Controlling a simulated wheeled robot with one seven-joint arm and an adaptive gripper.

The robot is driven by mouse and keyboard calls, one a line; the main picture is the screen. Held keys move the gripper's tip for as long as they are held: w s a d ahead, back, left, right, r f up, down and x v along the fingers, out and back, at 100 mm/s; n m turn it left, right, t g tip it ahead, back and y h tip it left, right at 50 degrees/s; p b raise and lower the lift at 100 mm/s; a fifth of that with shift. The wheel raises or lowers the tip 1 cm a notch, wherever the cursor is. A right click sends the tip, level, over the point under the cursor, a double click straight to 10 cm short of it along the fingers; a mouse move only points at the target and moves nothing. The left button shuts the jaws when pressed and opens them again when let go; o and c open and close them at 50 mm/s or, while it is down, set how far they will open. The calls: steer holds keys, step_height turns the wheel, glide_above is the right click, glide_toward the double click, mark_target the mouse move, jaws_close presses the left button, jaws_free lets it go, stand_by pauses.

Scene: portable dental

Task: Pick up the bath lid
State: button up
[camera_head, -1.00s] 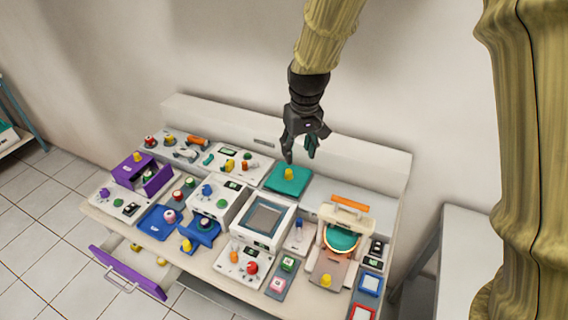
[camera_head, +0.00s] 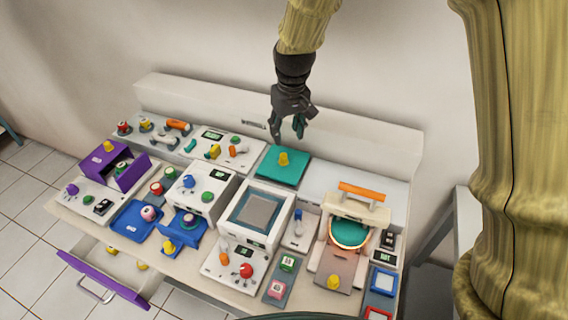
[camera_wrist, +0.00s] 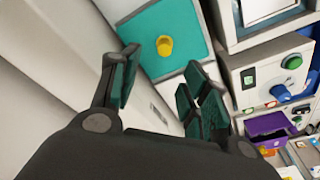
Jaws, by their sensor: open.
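The bath lid appears to be the flat teal square plate (camera_head: 273,172) with a yellow knob (camera_head: 283,158), lying at the back of the bench. The plate also shows in the wrist view (camera_wrist: 185,28), with its yellow knob (camera_wrist: 165,46) just beyond my fingertips. My gripper (camera_head: 289,133) is open and empty, above and slightly behind the lid, apart from it. In the wrist view my gripper (camera_wrist: 160,88) has its teal-padded fingers spread. The white bath unit (camera_head: 238,229) with a grey recessed top stands in front of the lid, uncovered.
A cream device with an orange handle (camera_head: 361,192) stands at the right. White control boxes (camera_head: 197,190) and a purple holder (camera_head: 128,178) stand at the left. A purple-fronted drawer (camera_head: 102,280) is pulled out. The raised back panel (camera_head: 220,105) runs behind the lid.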

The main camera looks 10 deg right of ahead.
mark_target(284, 155)
steer(key=f, duration=0.4)
steer(key=shift+w+a+p, duration=0.25)
steer(key=shift+w+p, duration=0.05)
steer(key=shift+p, duration=0.05)
steer(key=shift+s+a+f+p, duration=0.1)
steer(key=shift+f+p, duration=0.75)
steer(key=shift+f, duration=2.15)
steer(key=shift+c, duration=0.5)
jaws_close()
